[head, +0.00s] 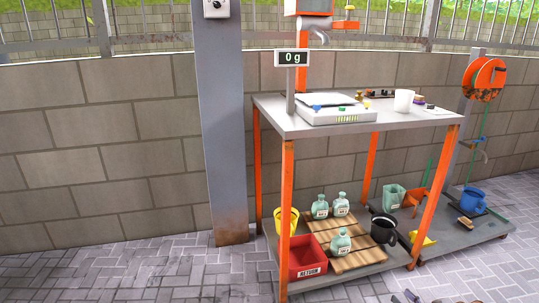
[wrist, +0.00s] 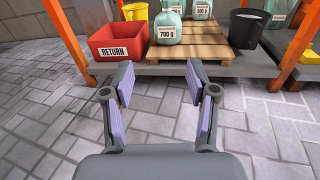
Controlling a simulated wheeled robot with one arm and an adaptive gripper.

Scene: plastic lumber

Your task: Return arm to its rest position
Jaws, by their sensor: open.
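My gripper (wrist: 159,88) is in the wrist view, its two purple-padded fingers apart with nothing between them. It is over the grey paving in front of the lower shelf of an orange-legged table. In the head view only a small blurred part at the bottom right edge may be my arm; the gripper is not clear there. The arm's full pose is hidden.
The table (head: 270,117) bears a scale (head: 337,115) and a white mug (head: 403,100). Its lower shelf holds a red RETURN bin (wrist: 117,40), pale green bottles (wrist: 167,27) on a wooden pallet (wrist: 215,50), and a black bucket (wrist: 247,28). Paving (head: 130,270) at left is clear.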

